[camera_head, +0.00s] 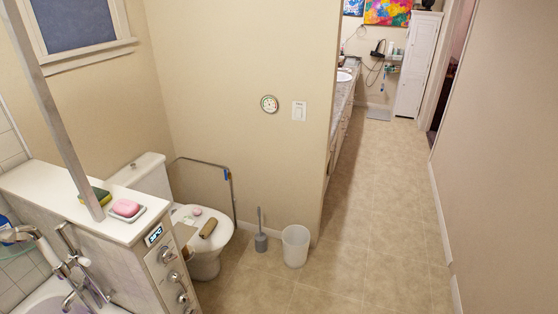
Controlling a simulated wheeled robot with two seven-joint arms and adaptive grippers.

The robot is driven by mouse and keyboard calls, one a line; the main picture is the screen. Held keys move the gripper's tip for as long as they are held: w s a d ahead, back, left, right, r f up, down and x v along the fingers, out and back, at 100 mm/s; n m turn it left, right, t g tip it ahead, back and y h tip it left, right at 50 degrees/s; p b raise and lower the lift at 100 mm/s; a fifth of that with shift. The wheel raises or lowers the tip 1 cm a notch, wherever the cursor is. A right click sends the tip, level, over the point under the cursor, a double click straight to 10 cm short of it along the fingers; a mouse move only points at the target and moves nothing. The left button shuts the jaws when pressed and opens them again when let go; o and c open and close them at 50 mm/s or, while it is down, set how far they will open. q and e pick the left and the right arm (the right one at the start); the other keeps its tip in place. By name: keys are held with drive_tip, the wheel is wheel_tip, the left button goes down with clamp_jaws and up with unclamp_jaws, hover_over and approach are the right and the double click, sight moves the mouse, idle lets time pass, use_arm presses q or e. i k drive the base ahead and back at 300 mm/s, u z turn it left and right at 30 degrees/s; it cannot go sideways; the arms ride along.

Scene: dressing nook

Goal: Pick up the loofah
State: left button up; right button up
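A short brown cylinder that looks like the loofah (209,228) lies on the closed white lid of the toilet (189,217). A small round pinkish thing (197,211) is beside it on the lid. A green and yellow sponge (94,195) lies on the white ledge (79,217) at the left, next to a pink bar of soap (125,207) on a small dish. Neither of my grippers shows in the head view.
A white waste bin (295,246) and a toilet brush in a grey holder (261,241) stand on the floor right of the toilet. A metal post (58,115) rises from the ledge. The tiled floor (370,240) is clear along the passage to the back.

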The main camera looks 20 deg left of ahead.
sight(205, 231)
drive_tip(key=u, duration=0.15)
drive_tip(key=i, duration=1.5)
drive_tip(key=u, duration=1.35)
drive_tip(key=i, duration=0.95)
drive_tip(key=u, duration=1)
